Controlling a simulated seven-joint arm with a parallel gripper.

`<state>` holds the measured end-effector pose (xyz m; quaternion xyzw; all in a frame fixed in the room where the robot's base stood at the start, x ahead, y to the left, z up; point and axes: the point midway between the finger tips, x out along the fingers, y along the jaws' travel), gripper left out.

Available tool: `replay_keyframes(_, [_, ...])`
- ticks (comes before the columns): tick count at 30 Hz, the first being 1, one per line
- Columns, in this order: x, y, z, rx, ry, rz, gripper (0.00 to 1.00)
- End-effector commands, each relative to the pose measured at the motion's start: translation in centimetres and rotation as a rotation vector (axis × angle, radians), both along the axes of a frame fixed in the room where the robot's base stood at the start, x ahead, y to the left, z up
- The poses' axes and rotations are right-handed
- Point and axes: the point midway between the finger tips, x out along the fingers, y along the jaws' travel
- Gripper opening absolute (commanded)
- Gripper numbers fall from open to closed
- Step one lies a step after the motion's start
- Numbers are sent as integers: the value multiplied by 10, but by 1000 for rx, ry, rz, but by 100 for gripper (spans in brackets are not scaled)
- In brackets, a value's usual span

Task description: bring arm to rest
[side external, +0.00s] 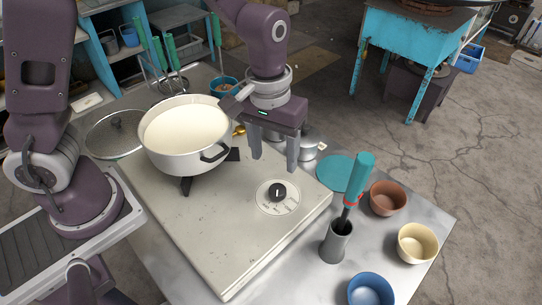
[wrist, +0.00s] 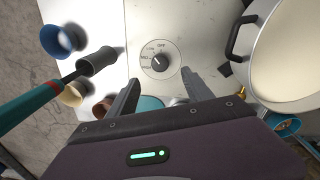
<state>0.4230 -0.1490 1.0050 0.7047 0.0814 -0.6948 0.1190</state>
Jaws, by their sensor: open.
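My gripper (side external: 273,160) hangs above the right part of the stove (side external: 215,235), fingers pointing down, open and empty. In the wrist view its two fingers (wrist: 160,95) are spread apart with the stove knob (wrist: 160,60) seen beyond them. The black knob (side external: 278,192) sits on a round marked dial, below and apart from the fingers. A white pot (side external: 185,158) of milk stands on the burner to the left of my gripper. Part of the pot (wrist: 240,55) shows at the right of the wrist view.
A teal-handled tool (side external: 358,180) stands in a grey cup (side external: 336,243). Brown (side external: 388,198), cream (side external: 417,244) and blue (side external: 371,291) bowls sit near the table's right edge. A glass lid (side external: 115,134) lies left of the pot. Metal canisters (side external: 311,144) stand behind my gripper.

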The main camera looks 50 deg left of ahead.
Motion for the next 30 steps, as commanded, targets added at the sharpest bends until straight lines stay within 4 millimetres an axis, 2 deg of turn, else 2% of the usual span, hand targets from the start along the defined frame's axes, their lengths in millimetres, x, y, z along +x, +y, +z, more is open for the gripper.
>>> replay_keyframes(1, [-7,8,29,-44,-37,-11,59])
replay_keyframes(4, [-39,32,90,-105,-134,-79,59])
replay_keyframes(6, [-68,50,122,-107,-220,-130,59])
replay_keyframes(9, [-110,74,147,-51,-335,-198,59])
replay_keyframes(12, [-142,90,154,31,-415,-238,59])
replay_keyframes(16, [-163,101,154,109,-465,-261,59])
replay_keyframes(30, [-166,103,153,123,-473,-266,59])
